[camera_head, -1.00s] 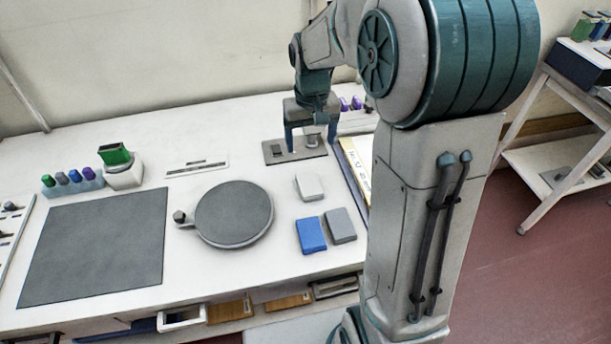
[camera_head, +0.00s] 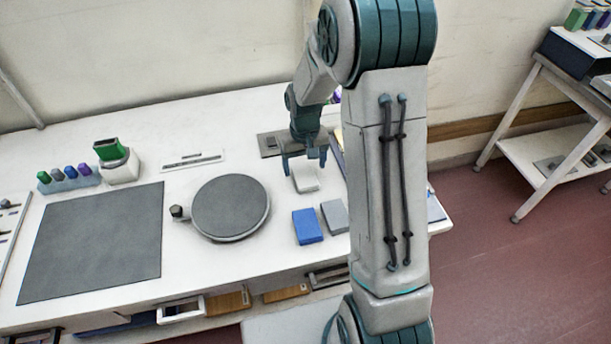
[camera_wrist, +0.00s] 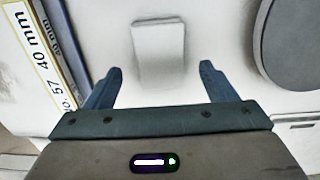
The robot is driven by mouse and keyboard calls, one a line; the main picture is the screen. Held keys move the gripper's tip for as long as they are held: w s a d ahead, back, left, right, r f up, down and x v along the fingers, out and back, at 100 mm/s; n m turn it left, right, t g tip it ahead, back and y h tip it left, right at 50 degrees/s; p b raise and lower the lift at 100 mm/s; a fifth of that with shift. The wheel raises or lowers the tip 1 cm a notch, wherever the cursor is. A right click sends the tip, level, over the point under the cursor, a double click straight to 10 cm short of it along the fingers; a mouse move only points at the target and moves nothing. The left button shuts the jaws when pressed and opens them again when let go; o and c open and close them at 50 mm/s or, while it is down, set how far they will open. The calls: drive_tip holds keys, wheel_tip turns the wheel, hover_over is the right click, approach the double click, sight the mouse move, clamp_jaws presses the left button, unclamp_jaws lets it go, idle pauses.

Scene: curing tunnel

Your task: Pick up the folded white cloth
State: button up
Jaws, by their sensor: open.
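The folded white cloth (camera_head: 305,179) lies on the white bench, behind a blue folded cloth (camera_head: 307,226) and a grey folded cloth (camera_head: 335,216). In the wrist view the white cloth (camera_wrist: 159,52) lies ahead of my fingertips, roughly centred between them. My gripper (camera_head: 304,167) is open and empty, with its fingers down near the white cloth's far side. In the wrist view my gripper (camera_wrist: 161,73) shows two blue fingers spread wide. I cannot tell its exact height above the bench.
A round dark turntable (camera_head: 231,208) stands left of the cloths. A dark mat (camera_head: 92,243) lies further left. A yellow-edged ruler or booklet (camera_wrist: 40,55) lies beside my gripper in the wrist view. A grey plate (camera_head: 270,144) lies behind.

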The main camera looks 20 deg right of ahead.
sight(305, 175)
drive_tip(key=shift+s+f, duration=0.1)
drive_tip(key=shift+f, duration=1.5)
drive_tip(key=c, duration=1.1)
drive_tip(key=shift+o, duration=0.2)
drive_tip(key=shift+r, duration=0.15)
wheel_tip(305, 175, up, 4)
drive_tip(key=shift+b, duration=0.4)
drive_tip(key=s+d+r+b, duration=0.1)
drive_tip(key=s+d+r, duration=0.5)
drive_tip(key=d, duration=0.3)
drive_tip(key=shift+s+r+b, duration=0.35)
drive_tip(key=shift+s+r, duration=0.05)
drive_tip(key=shift+s, duration=0.35)
drive_tip(key=shift+o, duration=0.4)
